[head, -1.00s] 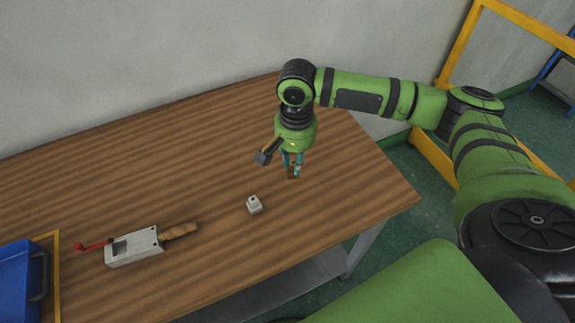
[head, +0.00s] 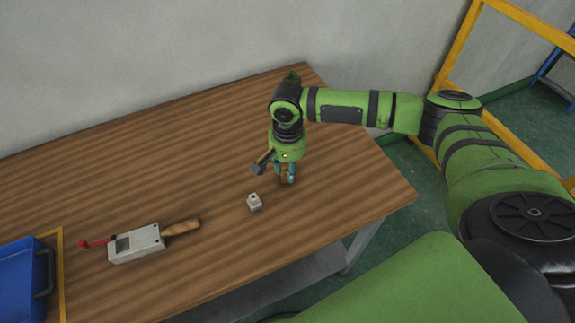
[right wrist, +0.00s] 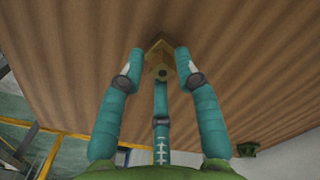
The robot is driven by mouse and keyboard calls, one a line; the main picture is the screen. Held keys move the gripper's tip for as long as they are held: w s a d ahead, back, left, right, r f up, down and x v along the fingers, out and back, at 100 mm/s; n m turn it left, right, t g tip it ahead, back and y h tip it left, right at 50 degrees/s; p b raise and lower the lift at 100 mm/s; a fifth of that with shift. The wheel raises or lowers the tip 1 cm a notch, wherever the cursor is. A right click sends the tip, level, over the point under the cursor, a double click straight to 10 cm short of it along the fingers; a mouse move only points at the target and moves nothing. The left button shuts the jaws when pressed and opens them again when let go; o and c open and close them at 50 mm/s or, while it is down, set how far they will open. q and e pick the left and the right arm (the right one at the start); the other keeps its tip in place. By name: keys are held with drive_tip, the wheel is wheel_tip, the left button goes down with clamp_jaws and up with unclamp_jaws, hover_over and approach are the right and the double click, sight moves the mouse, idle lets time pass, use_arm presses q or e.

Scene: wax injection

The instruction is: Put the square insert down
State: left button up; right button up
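The square insert, a small brass-coloured block with a round hole, is between the fingertips of my right gripper (head: 287,179). It shows clearly in the right wrist view (right wrist: 160,56), with fingers on both sides and a third finger below it. The right gripper (right wrist: 160,62) appears shut on it, though the exact contact is hard to see. The gripper points down, low over the right part of the wooden table (head: 345,185). Whether the insert touches the tabletop cannot be told. My left gripper is not in view.
A small pale grey block (head: 254,202) stands just left of and in front of the right gripper. Farther left lies a grey metal tool (head: 137,244) with a wooden handle and red lever. A blue bin (head: 22,280) is at the left edge.

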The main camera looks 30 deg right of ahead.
sight(287, 170)
drive_tip(key=shift+r, duration=0.1)
wheel_tip(287, 170, up, 12)
drive_tip(key=b, duration=0.1)
idle(0.6)
idle(0.4)
